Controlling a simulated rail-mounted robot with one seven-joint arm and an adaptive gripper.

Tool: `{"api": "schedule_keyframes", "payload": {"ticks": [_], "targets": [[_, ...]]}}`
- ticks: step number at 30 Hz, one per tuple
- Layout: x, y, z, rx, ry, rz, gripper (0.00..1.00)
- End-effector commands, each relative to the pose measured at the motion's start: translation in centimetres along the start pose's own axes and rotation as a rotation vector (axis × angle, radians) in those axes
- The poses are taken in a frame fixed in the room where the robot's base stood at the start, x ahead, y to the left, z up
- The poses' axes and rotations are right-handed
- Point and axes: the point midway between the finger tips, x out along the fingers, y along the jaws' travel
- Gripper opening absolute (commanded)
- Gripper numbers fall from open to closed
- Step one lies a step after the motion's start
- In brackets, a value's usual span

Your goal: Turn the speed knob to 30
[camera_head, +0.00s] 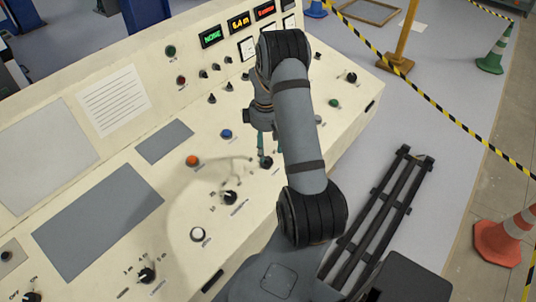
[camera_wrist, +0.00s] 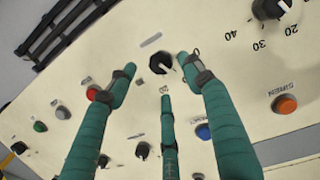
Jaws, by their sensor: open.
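A black knob with a dial marked 20, 30 and 40 (camera_wrist: 270,8) shows at the top right of the wrist view. In the head view a numbered black knob (camera_head: 229,197) sits left of my arm; I cannot read its name. That knob also shows in the head view (camera_head: 267,162), below the fingers. I cannot tell whether any finger touches it.
An orange button marked SIREN (camera_wrist: 285,104) and a blue button (camera_wrist: 203,132) lie near the fingers. A white button (camera_head: 197,234) and another knob (camera_head: 147,275) sit nearer on the cream console. Black rails (camera_head: 375,215) stand right of it.

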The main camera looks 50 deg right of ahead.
Motion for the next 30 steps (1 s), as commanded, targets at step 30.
{"api": "schedule_keyframes", "payload": {"ticks": [30], "targets": [[5.7,0.1,-0.1,-0.001,0.001,0.003,0.34]]}}
